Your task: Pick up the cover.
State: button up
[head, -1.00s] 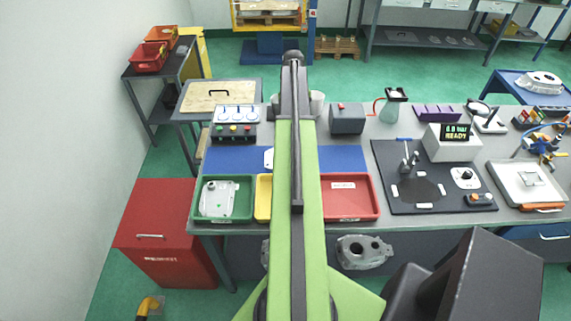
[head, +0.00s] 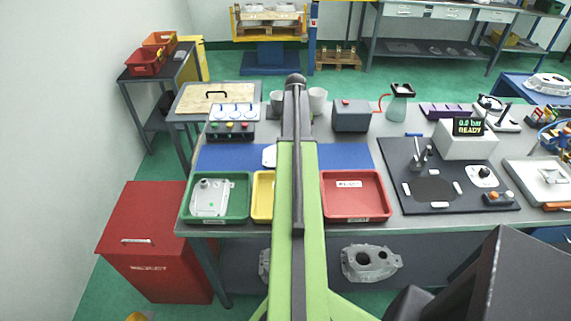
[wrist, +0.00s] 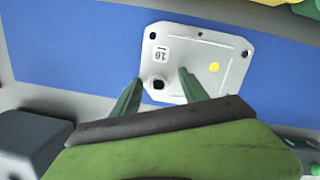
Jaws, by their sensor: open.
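A flat light-grey cast cover (wrist: 195,62) with a yellow dot, a small number label and corner holes lies on the blue mat (wrist: 85,50) in the wrist view. In the head view only a left piece of this cover (head: 268,156) shows on the blue mat (head: 345,156); my arm hides the rest. My gripper (wrist: 160,76) is open and empty, its two green fingers apart over the cover's near edge. I cannot tell the height between fingertips and cover. Another grey cover (head: 211,198) with a green dot lies in the green tray (head: 247,205).
A yellow tray (head: 262,197) and an empty red tray (head: 380,205) stand along the bench's front. A black fixture board (head: 410,205) lies right. A red bin (head: 155,240) stands left.

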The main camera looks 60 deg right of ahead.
jog(key=shift+f, duration=0.1)
grip_shut()
dwell(1.3)
